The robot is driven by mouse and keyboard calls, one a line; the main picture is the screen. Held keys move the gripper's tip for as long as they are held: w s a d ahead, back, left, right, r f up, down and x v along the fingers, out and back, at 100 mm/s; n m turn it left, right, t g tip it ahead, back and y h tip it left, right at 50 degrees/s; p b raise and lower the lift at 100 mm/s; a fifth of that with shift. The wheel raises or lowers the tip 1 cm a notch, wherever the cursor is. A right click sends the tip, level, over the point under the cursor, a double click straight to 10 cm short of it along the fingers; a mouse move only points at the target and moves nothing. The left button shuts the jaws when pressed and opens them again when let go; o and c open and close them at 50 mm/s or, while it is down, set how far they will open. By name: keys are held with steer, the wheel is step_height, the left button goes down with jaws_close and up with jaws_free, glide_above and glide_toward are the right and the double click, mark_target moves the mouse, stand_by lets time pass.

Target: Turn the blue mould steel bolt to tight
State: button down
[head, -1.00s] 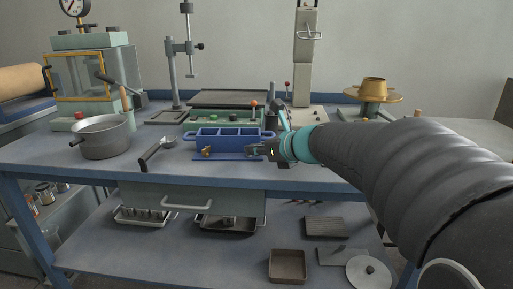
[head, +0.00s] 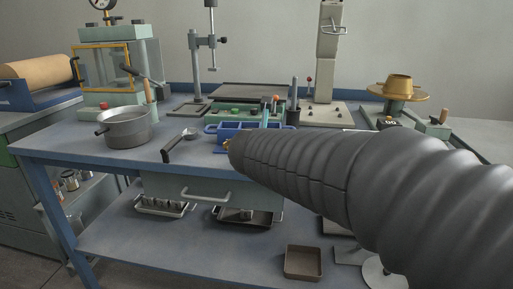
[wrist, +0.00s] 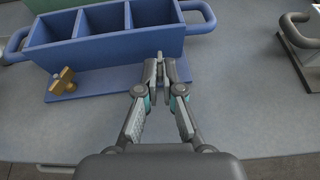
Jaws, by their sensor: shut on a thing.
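The blue mould (wrist: 105,42) lies across the upper left of the wrist view, with open compartments and a loop handle at each end. It also shows in the head view (head: 250,127), partly behind my arm. A brass wing bolt (wrist: 62,82) sits on its base plate at the left. My gripper (wrist: 160,73) is at the mould's front side, near the right end. Its fingers are closed on a small grey steel piece, which looks like the steel bolt (wrist: 160,61). The fingers hide most of it, so its seating is unclear. My arm hides the gripper's fingertips in the head view.
A dark-handled metal block (wrist: 303,45) is at the right in the wrist view. Bare bench lies in front of the mould.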

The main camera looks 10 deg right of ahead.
steer(key=shift+w+a+m+g+h+b, duration=0.15)
steer(key=shift+m+g+h, duration=0.25)
steer(key=shift+m+h, duration=0.4)
steer(key=shift+a+m+g+h+b, duration=0.2)
steer(key=shift+m+g+h, duration=0.2)
steer(key=shift+m+h, duration=0.4)
steer(key=shift+w+a+m+g+h+b, duration=0.15)
steer(key=shift+m+g+h, duration=0.25)
steer(key=shift+m+h, duration=0.35)
steer(key=c, duration=1.6)
jaws_free()
steer(key=v, duration=1.2)
steer(key=shift+a+r, duration=0.1)
steer(key=shift+r, duration=0.05)
